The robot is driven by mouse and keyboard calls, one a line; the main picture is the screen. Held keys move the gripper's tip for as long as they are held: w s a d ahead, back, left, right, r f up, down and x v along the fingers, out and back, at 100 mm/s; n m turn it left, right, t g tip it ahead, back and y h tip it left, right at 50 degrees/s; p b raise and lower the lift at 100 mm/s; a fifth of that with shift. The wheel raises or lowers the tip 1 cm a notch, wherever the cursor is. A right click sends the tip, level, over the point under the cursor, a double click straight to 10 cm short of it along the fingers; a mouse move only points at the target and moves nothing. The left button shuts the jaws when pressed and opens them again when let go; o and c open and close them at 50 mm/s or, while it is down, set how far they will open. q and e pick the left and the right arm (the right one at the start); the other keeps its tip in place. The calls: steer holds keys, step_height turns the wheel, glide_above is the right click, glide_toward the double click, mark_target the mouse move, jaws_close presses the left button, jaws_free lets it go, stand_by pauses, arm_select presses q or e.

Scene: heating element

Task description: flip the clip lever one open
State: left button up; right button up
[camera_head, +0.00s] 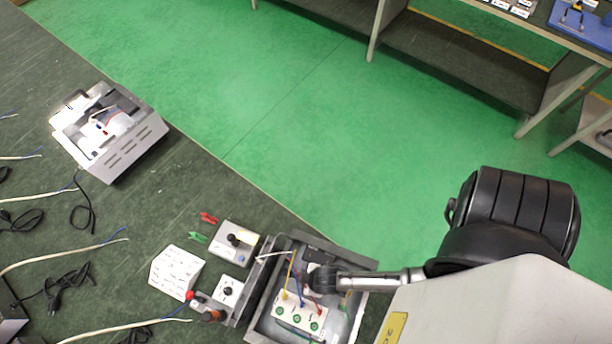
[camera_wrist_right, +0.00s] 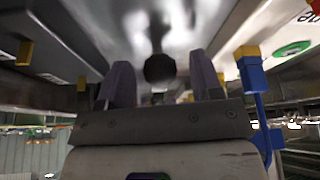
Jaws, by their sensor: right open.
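The open grey metal box (camera_head: 255,325) is at the bottom middle of the head view. A white terminal block (camera_head: 300,316) with several green round terminals and yellow, blue and red wires sits inside it. My right gripper (camera_head: 318,280) reaches into the box from the right, above or beside the block. In the right wrist view its two fingers (camera_wrist_right: 161,85) are apart, with a dark round shape (camera_wrist_right: 159,68) seen between them and no clear contact. A blue upright part with a yellow top (camera_wrist_right: 251,75) stands right of the fingers. I cannot tell which part is clip lever one. My left gripper is not in view.
A vented device (camera_head: 128,140) stands farther left. Cables lie on the dark table. Green floor is clear beyond the table edge.

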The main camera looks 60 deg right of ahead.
steer(key=shift+c, duration=0.4)
jaws_close()
